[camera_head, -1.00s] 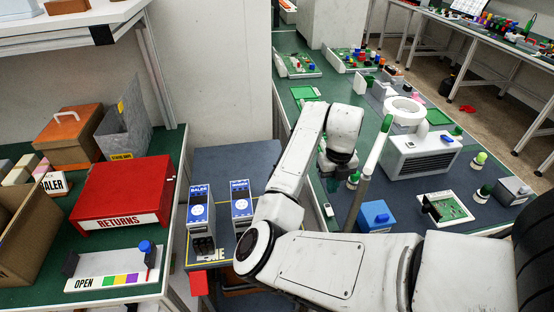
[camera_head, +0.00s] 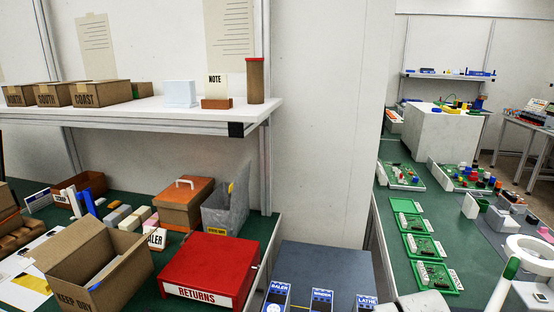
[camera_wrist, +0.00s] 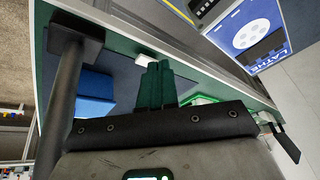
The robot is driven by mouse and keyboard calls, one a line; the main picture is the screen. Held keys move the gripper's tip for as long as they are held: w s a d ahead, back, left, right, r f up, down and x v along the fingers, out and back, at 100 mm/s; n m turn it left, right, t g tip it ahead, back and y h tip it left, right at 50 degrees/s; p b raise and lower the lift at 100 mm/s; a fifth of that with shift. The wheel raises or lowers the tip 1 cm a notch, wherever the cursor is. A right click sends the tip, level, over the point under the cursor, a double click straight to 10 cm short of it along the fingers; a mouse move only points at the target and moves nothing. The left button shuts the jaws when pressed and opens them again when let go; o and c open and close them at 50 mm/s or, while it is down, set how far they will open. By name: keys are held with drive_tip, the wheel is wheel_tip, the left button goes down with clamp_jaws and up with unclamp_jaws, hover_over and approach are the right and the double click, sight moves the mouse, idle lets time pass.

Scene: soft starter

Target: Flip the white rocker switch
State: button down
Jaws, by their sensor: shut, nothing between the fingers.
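My gripper (camera_wrist: 158,85) shows in the wrist view with its dark green fingers together and nothing between them. A small white piece (camera_wrist: 146,57) lies just past the fingertips, by the edge of the green bench; it may be the white rocker switch, but it is too small and partly covered to tell. In the head view my gripper is out of frame, and I cannot make out a white rocker switch there.
Blue-and-white units labelled BALER (camera_head: 277,296), WINDER (camera_head: 321,301) and LATHE (camera_head: 367,303) stand at the bottom of the head view. A red RETURNS box (camera_head: 208,268) sits left of them. The wrist view shows a blue box (camera_wrist: 95,92) beside the fingers.

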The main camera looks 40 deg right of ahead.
drive_tip(key=s+a+f+n+y, duration=0.1)
drive_tip(key=s+a+f+n, duration=0.1)
drive_tip(key=a+n, duration=0.4)
drive_tip(key=s+a+f+n+y, duration=0.1)
drive_tip(key=s+a+f+n, duration=0.1)
drive_tip(key=a+n, duration=0.4)
drive_tip(key=s+a+f+n+y, duration=0.2)
drive_tip(key=a+n, duration=0.3)
drive_tip(key=a, duration=0.4)
drive_tip(key=shift+s+a+f+n, duration=0.35)
drive_tip(key=shift+s+f, duration=0.25)
drive_tip(key=shift+f, duration=0.25)
drive_tip(key=shift+d, duration=0.1)
